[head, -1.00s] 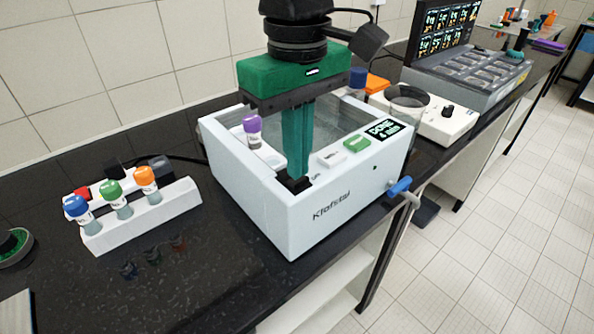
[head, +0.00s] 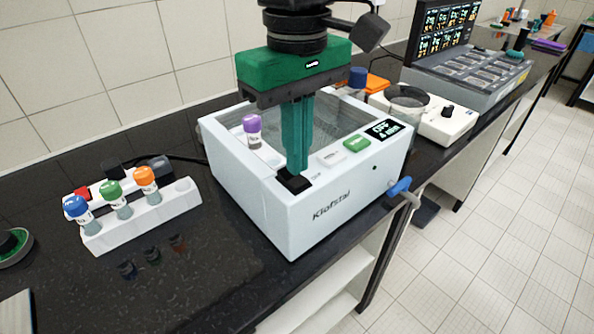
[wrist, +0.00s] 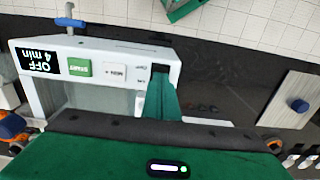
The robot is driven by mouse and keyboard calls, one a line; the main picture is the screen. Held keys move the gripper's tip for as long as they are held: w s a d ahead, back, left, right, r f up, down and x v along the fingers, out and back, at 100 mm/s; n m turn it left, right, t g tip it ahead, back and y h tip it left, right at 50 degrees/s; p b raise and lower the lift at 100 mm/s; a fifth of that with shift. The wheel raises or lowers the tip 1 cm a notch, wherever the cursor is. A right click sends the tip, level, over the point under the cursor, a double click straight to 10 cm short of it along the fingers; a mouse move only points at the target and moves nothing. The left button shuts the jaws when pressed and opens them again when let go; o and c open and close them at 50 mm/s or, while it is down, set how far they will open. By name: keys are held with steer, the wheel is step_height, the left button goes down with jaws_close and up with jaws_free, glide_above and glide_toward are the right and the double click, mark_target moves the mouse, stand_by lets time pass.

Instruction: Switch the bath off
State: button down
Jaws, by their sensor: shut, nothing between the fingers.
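The white bath (head: 300,215) stands on the dark bench, with a clear water basin behind its front panel. Its display (head: 382,128) reads OFF, 4 min; the same display shows in the wrist view (wrist: 38,60). A black rocker switch (head: 293,181) sits at the left end of the panel; in the wrist view its black edge (wrist: 160,68) shows beside my fingertips. My gripper (head: 298,171) is shut and empty, pointing down with its tips at or just above the switch; contact is hard to tell. A green START button (head: 357,144) and a white button (head: 332,158) are right of it.
A purple-capped tube (head: 252,128) stands in the bath at the left. A white rack (head: 145,215) with blue, green and orange-capped tubes stands left of the bath. A blue-handled tap (head: 400,187) sticks out at the right front.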

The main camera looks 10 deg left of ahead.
mark_target(298, 180)
steer(key=shift+r, duration=2.75)
steer(key=w+d+f+m, duration=0.2)
steer(key=w+d+f, duration=0.1)
steer(key=d, duration=0.5)
steer(key=w+d+f+m, duration=0.2)
steer(key=d+m, duration=0.1)
steer(key=d, duration=0.5)
steer(key=w+d+f+m, duration=0.2)
steer(key=w+d+f, duration=0.1)
steer(key=d, duration=0.6)
steer(key=s+d+f+m, duration=0.4)
steer(key=s+d+f, duration=0.2)
steer(key=d, duration=0.5)
steer(key=s+d+f+m, duration=0.5)
steer(key=s+d+f, duration=0.2)
steer(key=s+d, duration=0.2)
steer(key=shift+d, duration=1.25)
